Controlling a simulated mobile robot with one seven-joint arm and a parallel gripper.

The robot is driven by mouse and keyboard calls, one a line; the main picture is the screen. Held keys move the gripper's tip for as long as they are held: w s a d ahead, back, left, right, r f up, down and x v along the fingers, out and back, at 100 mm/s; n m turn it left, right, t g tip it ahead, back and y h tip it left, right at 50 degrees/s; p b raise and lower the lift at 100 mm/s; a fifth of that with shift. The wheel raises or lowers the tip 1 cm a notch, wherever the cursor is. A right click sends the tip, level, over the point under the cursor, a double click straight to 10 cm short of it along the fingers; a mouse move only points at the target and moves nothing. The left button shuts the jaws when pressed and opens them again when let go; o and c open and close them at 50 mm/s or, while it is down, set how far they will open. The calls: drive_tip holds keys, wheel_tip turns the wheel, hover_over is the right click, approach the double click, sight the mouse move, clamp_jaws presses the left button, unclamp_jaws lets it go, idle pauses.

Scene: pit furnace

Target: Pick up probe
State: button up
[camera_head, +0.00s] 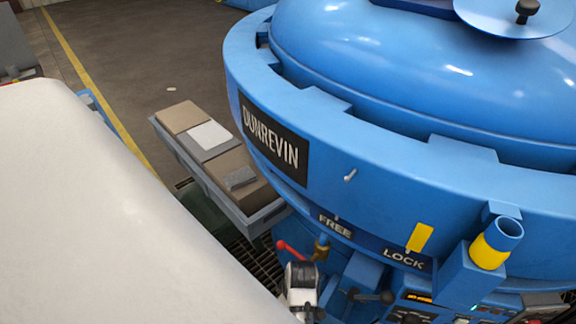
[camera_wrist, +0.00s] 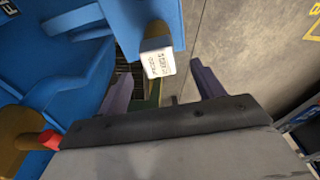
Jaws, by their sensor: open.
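In the wrist view, a short dark yellow-brown cylinder with a white lettered end or tag (camera_wrist: 159,64) sticks out below a blue block. It may be the probe, but its lettering is too small to read. My gripper (camera_wrist: 161,72) is open, with one finger on each side of this piece in the picture. I cannot tell how far beyond or short of the fingertips it lies, and no contact shows. In the head view, no probe can be made out for certain. A white and black piece, probably my wrist, shows at the bottom, and the fingers cannot be made out.
The blue furnace (camera_head: 400,165) fills the right, with a yellow-banded tube (camera_head: 490,252) and a control panel. A red-handled brass valve (camera_head: 320,249) is close to my wrist; its red handle (camera_wrist: 50,139) shows in the wrist view. A tray (camera_head: 247,220) holds blocks. Floor beyond is clear.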

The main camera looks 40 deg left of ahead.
drive_tip(key=f, duration=0.3)
drive_tip(key=f+p, duration=0.1)
drive_tip(key=shift+a+f, duration=0.3)
drive_tip(key=shift+f, duration=0.1)
drive_tip(key=c, duration=1.2)
